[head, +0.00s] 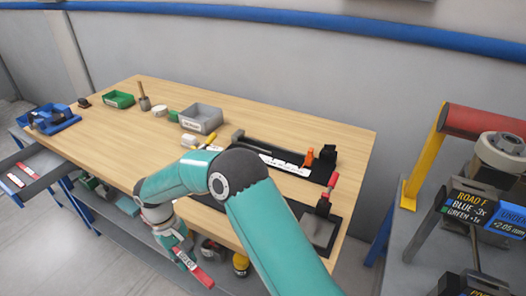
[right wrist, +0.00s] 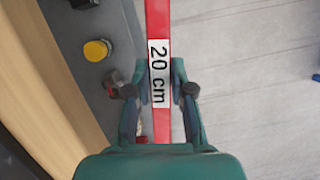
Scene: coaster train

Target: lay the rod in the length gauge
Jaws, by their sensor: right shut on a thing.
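My right gripper (head: 184,254) is shut on a red rod (head: 201,276) and holds it beyond the front edge of the workbench, over the floor side. In the right wrist view the rod (right wrist: 157,25) lies between the two fingers (right wrist: 158,92), with a white label reading "20 cm". A dark base with a white marked strip (head: 284,155), which looks like the length gauge, lies on the bench at the right. My right arm hides part of the bench in front of it. My left gripper is not in view.
A grey bin (head: 201,119), a green bin (head: 119,99) and a blue tray (head: 52,121) stand on the bench (head: 150,160). An orange piece (head: 308,157) and a red-handled tool (head: 330,188) stand at its right. More red-and-white rods (head: 25,168) lie in a side tray at left.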

